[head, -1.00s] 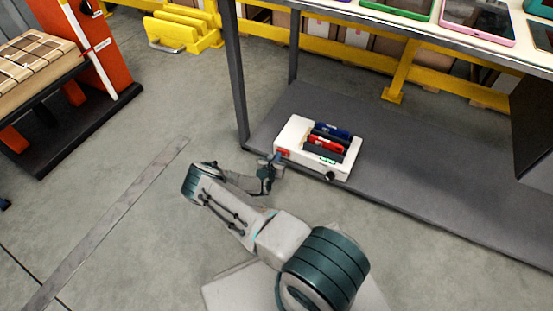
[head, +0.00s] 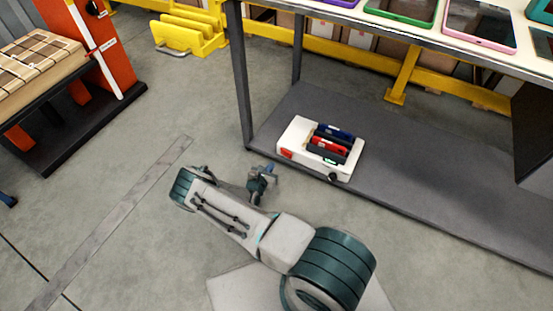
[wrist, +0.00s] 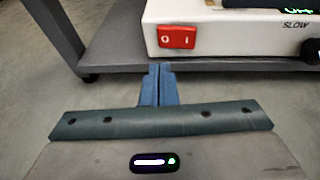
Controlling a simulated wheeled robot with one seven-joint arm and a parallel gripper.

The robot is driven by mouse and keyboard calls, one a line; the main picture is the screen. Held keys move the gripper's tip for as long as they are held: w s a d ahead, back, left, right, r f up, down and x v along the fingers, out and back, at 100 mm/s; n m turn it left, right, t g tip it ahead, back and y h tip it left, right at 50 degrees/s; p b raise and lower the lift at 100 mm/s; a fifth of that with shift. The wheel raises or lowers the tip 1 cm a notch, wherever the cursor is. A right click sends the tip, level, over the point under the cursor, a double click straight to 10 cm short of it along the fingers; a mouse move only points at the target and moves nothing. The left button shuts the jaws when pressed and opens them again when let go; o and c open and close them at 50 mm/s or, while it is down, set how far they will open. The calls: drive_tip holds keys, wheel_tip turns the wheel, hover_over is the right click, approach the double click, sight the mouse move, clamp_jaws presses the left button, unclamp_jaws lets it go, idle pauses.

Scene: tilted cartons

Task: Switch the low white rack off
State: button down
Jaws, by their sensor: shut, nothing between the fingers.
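The low white rack (head: 301,133) sits on the grey lower shelf of the table in the head view, with blue, red and dark items in its top. Its red rocker switch (wrist: 177,37), marked O and I, is on the near face in the wrist view; I cannot tell which side is pressed. The switch also shows as a red spot in the head view (head: 286,153). My gripper (wrist: 159,70) is shut and empty, its blue fingers pointing at the rack, just below the switch in the picture. In the head view my gripper (head: 272,169) is apart from the rack.
The grey shelf (head: 420,180) has bare room right of the rack; a dark table leg (head: 240,80) stands left of it. Tablets (head: 400,8) lie on the tabletop above. A dark knob (head: 333,177) is on the rack's near face. An orange stand (head: 80,40) is far left.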

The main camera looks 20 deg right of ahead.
drive_tip(key=s+a+r+p, duration=0.1)
drive_tip(key=s+a, duration=0.2)
drive_tip(key=a, duration=0.2)
drive_tip(key=shift+r, duration=0.35)
drive_tip(key=shift+a, duration=0.1)
drive_tip(key=s+d+r+m+g+p, duration=0.15)
drive_tip(key=r+m+g+p, duration=0.5)
drive_tip(key=r, duration=1.55)
drive_tip(key=s+d+r+m+g+p, duration=0.1)
drive_tip(key=s+r+m+g+p, duration=0.2)
drive_tip(key=r+m+p, duration=1.25)
drive_tip(key=s+a+r+m+y+p, duration=0.1)
drive_tip(key=s+r, duration=0.6)
drive_tip(key=r, duration=0.8)
drive_tip(key=s+a+r+m+t+y+p, duration=0.1)
drive_tip(key=s+r+y+p, duration=0.4)
drive_tip(key=r, duration=1.1)
drive_tip(key=s+a+r+m+t+y+p, duration=0.1)
drive_tip(key=s+a+r+m+y+p, duration=0.2)
drive_tip(key=s+r, duration=0.8)
wheel_tip(320, 180, up, 5)
drive_tip(key=shift+a+y+p, duration=0.3)
drive_tip(key=shift+a+y, duration=0.4)
drive_tip(key=shift+a, duration=0.15)
